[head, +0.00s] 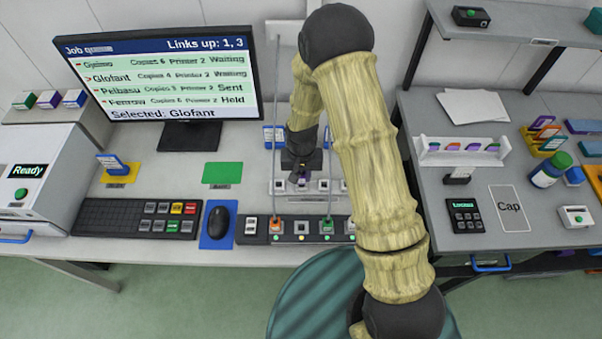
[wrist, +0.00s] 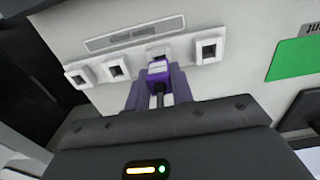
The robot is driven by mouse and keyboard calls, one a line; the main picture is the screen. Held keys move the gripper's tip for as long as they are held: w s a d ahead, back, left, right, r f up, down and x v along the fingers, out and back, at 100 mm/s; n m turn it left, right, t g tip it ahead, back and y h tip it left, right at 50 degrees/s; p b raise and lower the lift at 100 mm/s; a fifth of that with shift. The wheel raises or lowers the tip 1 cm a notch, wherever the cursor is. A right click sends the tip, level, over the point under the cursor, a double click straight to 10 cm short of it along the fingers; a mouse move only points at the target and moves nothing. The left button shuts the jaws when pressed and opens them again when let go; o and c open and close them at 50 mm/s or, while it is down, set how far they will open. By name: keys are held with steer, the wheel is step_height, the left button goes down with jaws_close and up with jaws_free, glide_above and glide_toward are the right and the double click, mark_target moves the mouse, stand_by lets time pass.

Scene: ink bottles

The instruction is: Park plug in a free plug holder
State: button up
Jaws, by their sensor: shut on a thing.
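My gripper (head: 300,180) is shut on a purple plug (wrist: 158,68), with its dark cable running back between the fingers; the fingertips also show in the wrist view (wrist: 157,82). The plug is at the row of white plug holders (wrist: 116,69) on a pale panel, in front of one middle holder (wrist: 157,54), and partly covers it. I cannot tell whether the plug tip is inside. The other holders in the wrist view look empty. In the head view, the holder row (head: 324,185) is partly hidden by my arm.
Below the holders, a dark socket strip (head: 301,238) holds an orange plug (head: 276,226) and a green plug (head: 327,225) with cables rising from them. A mouse (head: 219,222), keyboard (head: 130,218) and green mat (head: 222,173) lie to the left. The monitor (head: 160,75) stands behind.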

steer(key=shift+f+b, duration=0.55)
steer(key=shift+f, duration=0.25)
stand_by(1.5)
steer(key=o, duration=1.4)
steer(key=shift+r, duration=0.1)
steer(key=shift+r+p, duration=2.95)
steer(key=shift+r, duration=0.95)
